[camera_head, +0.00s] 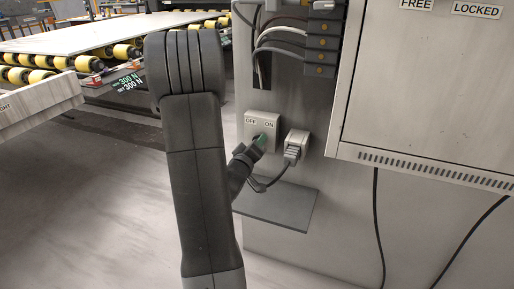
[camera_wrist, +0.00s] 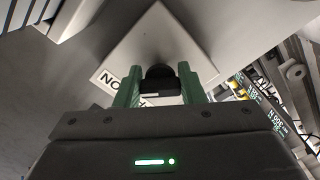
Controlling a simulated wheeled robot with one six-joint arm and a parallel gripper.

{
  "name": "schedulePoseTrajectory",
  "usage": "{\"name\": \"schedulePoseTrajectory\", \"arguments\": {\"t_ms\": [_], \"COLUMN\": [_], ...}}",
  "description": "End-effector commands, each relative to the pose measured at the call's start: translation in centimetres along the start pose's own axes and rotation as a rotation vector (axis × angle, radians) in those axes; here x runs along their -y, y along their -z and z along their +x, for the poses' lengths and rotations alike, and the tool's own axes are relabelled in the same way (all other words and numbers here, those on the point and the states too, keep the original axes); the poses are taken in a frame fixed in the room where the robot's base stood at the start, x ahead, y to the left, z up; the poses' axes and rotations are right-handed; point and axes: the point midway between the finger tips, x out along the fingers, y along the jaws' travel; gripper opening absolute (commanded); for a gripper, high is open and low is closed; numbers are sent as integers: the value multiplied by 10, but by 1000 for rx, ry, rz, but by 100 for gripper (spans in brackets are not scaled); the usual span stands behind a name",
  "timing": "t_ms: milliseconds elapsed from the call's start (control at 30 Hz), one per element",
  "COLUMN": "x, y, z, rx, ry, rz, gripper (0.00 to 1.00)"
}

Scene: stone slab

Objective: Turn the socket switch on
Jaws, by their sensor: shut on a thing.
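The socket switch (camera_head: 251,118) is a light box on the grey panel, with labels OFF at its left and ON at its right. My gripper (camera_head: 261,139) is at the lower part of the box, below the ON label. In the wrist view my gripper (camera_wrist: 160,88) has its two green fingers on either side of a dark knob (camera_wrist: 160,72), shut on it. The switch's plate (camera_wrist: 165,30) shows behind the knob, with its label partly hidden by a finger. The knob is hidden in the head view, and I cannot tell which way it points.
A grey plug (camera_head: 296,145) with a cable sits just right of the switch. A shelf (camera_head: 275,204) juts out below. A cabinet (camera_head: 430,90) with hanging cables stands at right, and cable connectors (camera_head: 321,42) are above. A roller conveyor (camera_head: 90,60) is at far left.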

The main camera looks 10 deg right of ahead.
Motion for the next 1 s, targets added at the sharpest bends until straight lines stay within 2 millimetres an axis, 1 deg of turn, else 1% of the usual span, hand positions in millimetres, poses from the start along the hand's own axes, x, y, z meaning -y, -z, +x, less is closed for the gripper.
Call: {"name": "schedulePoseTrajectory", "arguments": {"t_ms": [533,567,600,667,1000], "x": [0,0,0,0,0], "y": [0,0,0,0,0], "z": [0,0,0,0,-3], "rx": [1,1,1,1,0], "ry": [1,1,1,1,1], "rz": [29,29,28,28,27], "gripper": [13,37,45,57,57]}}
